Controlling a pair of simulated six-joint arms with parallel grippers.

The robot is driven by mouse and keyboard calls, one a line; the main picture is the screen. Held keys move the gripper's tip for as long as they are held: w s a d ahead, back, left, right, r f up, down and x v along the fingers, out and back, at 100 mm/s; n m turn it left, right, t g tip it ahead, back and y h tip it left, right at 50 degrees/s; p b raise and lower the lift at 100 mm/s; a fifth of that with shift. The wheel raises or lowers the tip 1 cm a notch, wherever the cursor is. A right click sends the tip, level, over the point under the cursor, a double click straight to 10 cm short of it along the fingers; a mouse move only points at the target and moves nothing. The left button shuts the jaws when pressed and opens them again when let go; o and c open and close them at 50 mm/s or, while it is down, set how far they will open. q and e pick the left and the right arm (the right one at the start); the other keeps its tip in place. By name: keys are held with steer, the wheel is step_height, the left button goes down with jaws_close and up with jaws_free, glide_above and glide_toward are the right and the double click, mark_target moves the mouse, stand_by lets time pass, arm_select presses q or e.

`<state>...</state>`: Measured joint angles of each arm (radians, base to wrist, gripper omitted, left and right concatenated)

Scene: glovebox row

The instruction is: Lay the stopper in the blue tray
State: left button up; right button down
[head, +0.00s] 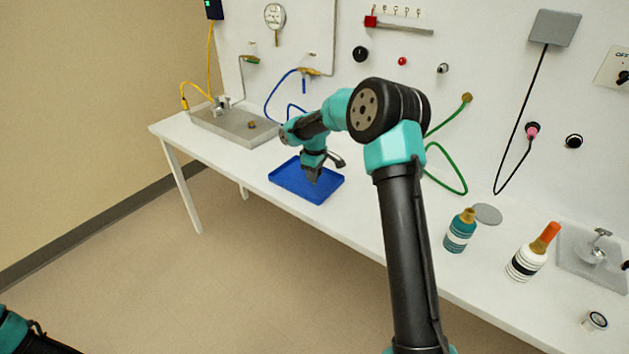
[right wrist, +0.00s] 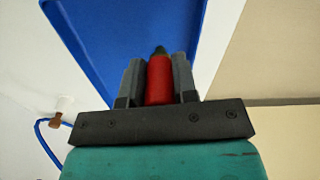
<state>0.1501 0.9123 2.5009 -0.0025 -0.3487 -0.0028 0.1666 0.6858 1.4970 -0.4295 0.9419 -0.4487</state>
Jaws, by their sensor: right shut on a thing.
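The blue tray (head: 296,186) lies on the white bench near its front edge, left of the middle in the head view. It also fills the upper middle of the right wrist view (right wrist: 100,28). My right gripper (head: 315,177) is over the tray, pointing down. In the right wrist view its two grey fingers are closed on the stopper (right wrist: 160,82), a red piece with a dark tip. The stopper is hidden in the head view. I cannot tell whether it touches the tray floor. Part of my left arm shows at the lower left corner; its gripper is out of view.
A grey sink tray (head: 220,128) is at the bench's left end. A teal bottle (head: 458,232), a white bottle with an orange top (head: 533,252) and a grey fixture (head: 590,262) stand to the right. Hoses hang behind the blue tray.

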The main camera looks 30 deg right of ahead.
steer(key=shift+w+d, duration=0.25)
steer(key=shift+w, duration=0.15)
steer(key=shift+f, duration=1.8)
steer(key=shift+f, duration=0.15)
steer(key=c, duration=0.9)
jaws_free()
step_height(320, 180, up, 12)
steer(key=shift+r, duration=0.15)
